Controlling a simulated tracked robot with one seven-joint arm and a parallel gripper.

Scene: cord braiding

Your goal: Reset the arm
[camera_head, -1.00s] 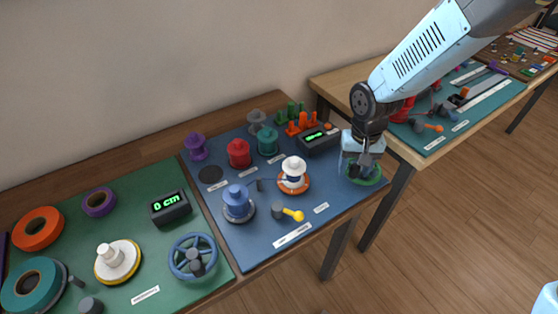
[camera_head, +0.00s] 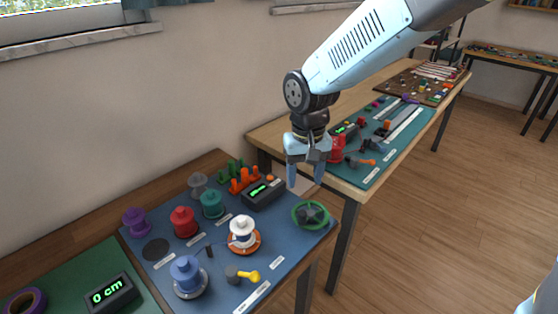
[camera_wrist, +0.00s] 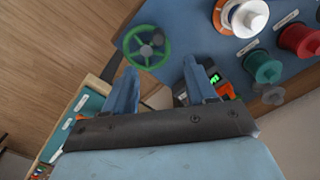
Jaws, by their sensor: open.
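My gripper (camera_head: 305,178) is open and empty in the head view, raised above the back right of the blue mat (camera_head: 222,262). Its two fingers point down. In the wrist view the two fingers (camera_wrist: 163,90) stand apart with nothing between them. The green handwheel (camera_head: 310,226) with a dark hub lies on the mat below and slightly right of the gripper, apart from it. It also shows in the wrist view (camera_wrist: 128,48), beyond the left finger.
Red (camera_head: 184,222), teal (camera_head: 212,204), purple (camera_head: 135,221) and blue (camera_head: 186,275) spools and a white spool on an orange base (camera_head: 241,232) stand on the mat. A black display box (camera_head: 262,194) sits behind. A second table (camera_head: 350,205) stands at right.

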